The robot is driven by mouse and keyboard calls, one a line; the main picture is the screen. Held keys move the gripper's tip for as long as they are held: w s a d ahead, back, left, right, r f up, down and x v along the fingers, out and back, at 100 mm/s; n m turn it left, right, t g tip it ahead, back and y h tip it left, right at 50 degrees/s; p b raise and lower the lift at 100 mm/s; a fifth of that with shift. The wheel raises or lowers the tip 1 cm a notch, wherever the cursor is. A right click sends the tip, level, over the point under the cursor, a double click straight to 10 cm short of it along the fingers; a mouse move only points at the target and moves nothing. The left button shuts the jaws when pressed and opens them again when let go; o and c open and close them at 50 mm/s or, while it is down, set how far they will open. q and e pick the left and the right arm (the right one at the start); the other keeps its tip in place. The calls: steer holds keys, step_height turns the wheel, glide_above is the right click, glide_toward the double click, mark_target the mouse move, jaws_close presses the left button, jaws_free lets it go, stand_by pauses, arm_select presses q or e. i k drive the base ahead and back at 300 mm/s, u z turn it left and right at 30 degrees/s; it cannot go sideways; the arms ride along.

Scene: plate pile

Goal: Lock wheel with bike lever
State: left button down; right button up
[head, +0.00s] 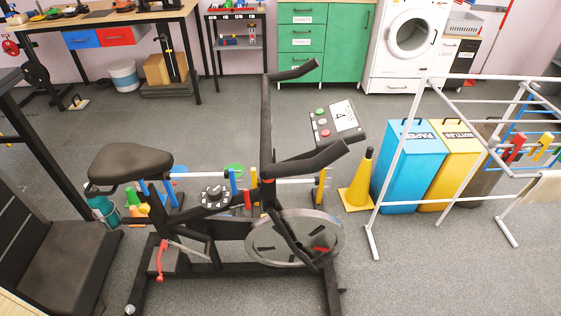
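A black exercise bike (205,252) stands in the middle of the floor, with its saddle (130,163) at the left and its handlebars at the right. Its grey wheel (266,247) is at the front right of the frame, with a black bar across its face. A small red part shows near the wheel's hub. A red lever (161,258) hangs roughly upright on a dark box low at the rear of the bike. I cannot tell whether it touches anything that locks the wheel. Neither of my grippers is in view.
A black bench-like machine (60,255) stands close at the left. A yellow cone (359,183), a blue bin (405,165), a yellow bin (447,170) and a white drying rack (400,150) are at the right.

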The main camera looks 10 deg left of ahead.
mark_target(247, 198)
steer(key=u, duration=0.55)
steer(key=k, duration=1.3)
steer(key=u, duration=0.3)
steer(key=i, duration=0.2)
steer(key=z, duration=0.9)
steer(key=i, duration=1.35)
steer(key=u, duration=0.1)
